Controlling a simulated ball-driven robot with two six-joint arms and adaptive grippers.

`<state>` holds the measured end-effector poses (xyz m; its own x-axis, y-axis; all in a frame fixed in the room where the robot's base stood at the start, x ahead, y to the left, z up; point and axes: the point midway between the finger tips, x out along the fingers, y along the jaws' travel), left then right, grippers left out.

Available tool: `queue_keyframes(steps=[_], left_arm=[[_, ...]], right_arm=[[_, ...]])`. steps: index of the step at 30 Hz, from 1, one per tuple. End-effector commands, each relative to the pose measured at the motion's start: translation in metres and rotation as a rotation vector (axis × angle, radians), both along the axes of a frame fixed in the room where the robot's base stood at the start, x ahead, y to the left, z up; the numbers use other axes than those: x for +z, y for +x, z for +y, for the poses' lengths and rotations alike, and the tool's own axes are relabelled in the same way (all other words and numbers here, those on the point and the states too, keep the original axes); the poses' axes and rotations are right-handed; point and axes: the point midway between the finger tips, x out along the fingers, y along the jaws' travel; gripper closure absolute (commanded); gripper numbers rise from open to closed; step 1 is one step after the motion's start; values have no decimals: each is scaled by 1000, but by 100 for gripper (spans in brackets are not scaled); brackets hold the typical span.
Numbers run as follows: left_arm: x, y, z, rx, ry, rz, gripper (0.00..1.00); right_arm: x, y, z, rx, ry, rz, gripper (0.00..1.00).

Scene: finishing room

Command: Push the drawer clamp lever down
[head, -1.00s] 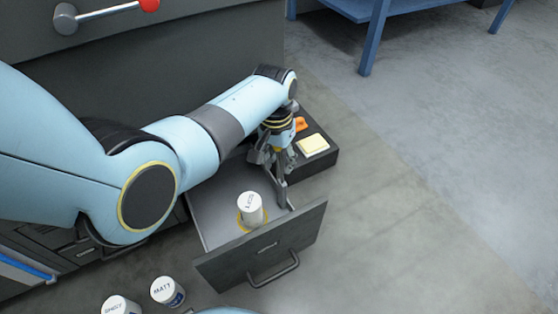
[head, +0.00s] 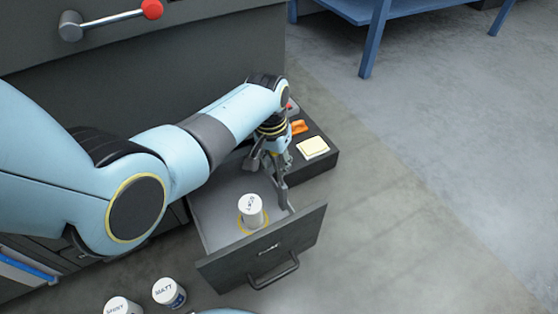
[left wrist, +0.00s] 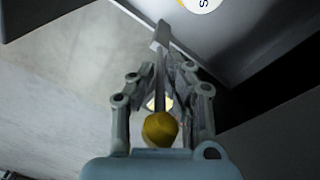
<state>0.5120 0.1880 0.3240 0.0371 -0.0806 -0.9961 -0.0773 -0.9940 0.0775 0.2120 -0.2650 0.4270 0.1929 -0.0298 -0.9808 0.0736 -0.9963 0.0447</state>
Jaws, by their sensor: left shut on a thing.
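The drawer clamp lever is a grey bar (left wrist: 158,75) with a yellow knob (left wrist: 160,129) in the left wrist view. Its far end meets the side of the open drawer. My left gripper (left wrist: 162,88) is shut on the lever, with a finger on each side of the bar and the knob near the palm. In the head view my left gripper (head: 272,166) hangs over the right side of the open drawer (head: 265,250), and the lever (head: 282,196) shows only in part below it. My right gripper is not in view.
A white jar (head: 251,209) stands in the drawer in a yellow ring. Two more jars (head: 168,292) (head: 122,306) stand at lower left. A black tray (head: 322,160) beside the drawer holds a cream block and an orange item. A red-knobbed lever (head: 110,18) is at top left.

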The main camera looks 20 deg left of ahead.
Motion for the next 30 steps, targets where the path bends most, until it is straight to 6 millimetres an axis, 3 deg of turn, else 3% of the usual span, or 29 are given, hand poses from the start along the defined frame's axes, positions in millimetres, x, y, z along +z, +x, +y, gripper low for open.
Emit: queue_keyframes(steps=[6,14,30], left_arm=[[2,-12,11,2,-78,-104,100],[-12,-28,23,2,-199,-257,100],[-27,-43,34,1,-341,-439,100]], right_arm=[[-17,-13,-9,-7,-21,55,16],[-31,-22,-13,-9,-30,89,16],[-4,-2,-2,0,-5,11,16]])
